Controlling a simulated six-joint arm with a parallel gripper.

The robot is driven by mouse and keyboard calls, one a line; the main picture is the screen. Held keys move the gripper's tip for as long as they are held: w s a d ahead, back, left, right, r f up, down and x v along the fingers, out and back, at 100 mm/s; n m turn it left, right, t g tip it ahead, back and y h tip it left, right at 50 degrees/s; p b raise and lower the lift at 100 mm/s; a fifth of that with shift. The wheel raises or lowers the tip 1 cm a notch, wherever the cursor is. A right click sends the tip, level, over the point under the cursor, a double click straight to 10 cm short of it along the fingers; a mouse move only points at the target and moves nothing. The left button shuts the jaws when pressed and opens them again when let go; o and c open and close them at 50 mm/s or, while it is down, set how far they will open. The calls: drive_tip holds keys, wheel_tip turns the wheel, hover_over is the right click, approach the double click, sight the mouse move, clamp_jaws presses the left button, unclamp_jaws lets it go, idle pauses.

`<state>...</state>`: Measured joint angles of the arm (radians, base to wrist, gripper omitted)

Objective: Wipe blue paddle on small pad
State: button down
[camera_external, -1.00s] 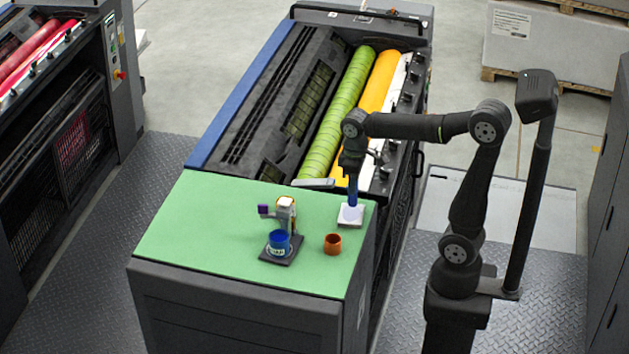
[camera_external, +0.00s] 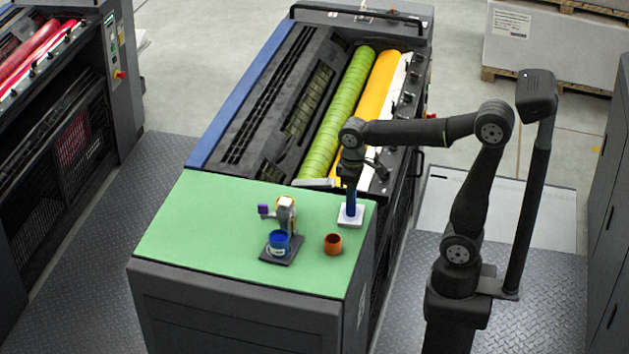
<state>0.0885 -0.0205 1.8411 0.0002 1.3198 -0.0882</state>
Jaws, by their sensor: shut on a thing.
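My gripper (camera_external: 349,182) is shut on the blue paddle (camera_external: 351,202) and holds it upright, pointing down. The small white pad (camera_external: 357,222) lies near the right edge of the green top. The paddle's lower end is at the pad; from this view I cannot tell whether it presses on it or hovers just above. The gripper's fingers are small and partly hidden by the wrist.
A blue ink cup (camera_external: 279,243) sits on a dark stand (camera_external: 290,255) with a small purple-tipped device (camera_external: 286,207) behind it. An orange-brown cup (camera_external: 333,244) stands to its right. The green top (camera_external: 195,230) is clear on the left. Press rollers (camera_external: 343,110) lie behind.

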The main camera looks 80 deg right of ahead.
drive_tip(key=shift+a, duration=0.85)
drive_tip(key=shift+r, duration=2.95)
drive_tip(key=shift+a, duration=0.1)
